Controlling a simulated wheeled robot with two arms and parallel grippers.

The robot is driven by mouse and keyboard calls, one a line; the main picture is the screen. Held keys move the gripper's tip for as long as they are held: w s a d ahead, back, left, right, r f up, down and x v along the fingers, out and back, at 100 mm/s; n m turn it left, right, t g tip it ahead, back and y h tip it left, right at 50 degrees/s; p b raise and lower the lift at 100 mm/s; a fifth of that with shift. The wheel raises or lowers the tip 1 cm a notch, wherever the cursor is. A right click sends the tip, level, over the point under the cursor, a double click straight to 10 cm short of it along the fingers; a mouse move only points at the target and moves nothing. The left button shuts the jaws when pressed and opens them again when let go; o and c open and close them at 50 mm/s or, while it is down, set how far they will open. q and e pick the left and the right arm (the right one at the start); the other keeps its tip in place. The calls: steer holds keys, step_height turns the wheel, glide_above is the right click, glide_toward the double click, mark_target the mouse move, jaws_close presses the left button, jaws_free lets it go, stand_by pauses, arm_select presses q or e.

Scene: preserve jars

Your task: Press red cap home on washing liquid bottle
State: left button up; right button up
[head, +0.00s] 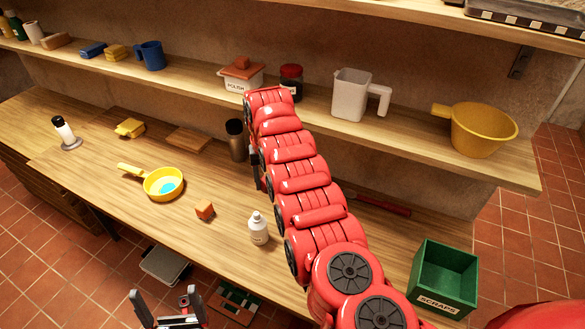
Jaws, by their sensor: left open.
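A small white bottle (258,229) with a narrow pale top stands upright on the wooden counter (110,172), left of my right arm. I see no red cap on it. A small orange-red block-like piece (205,211) lies on the counter to its left; I cannot tell whether it is the cap. My left gripper (164,290) is open and empty at the bottom left, in front of the counter and apart from the bottle. My right arm stretches across the counter towards the shelf. Only dark parts of its gripper (255,168) show behind the arm, so its fingers are hidden.
A yellow pan (163,184), a dark cylinder (235,140) and a white bottle with black top (63,130) stand on the counter. The shelf (420,135) holds a white jug (350,95) and a red-lidded jar (291,82). A green scraps bin (443,279) is at right.

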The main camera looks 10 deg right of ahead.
steer(key=p, duration=0.1)
glide_above(256, 214)
steer(key=f, duration=0.2)
steer(key=shift+w+r, duration=0.1)
steer(key=shift+f+b, duration=1.8)
steer(key=shift+f, duration=1.1)
steer(key=shift+f, duration=0.95)
steer(key=shift+f, duration=0.25)
steer(key=shift+f+b, duration=0.3)
steer(key=shift+b, duration=0.3)
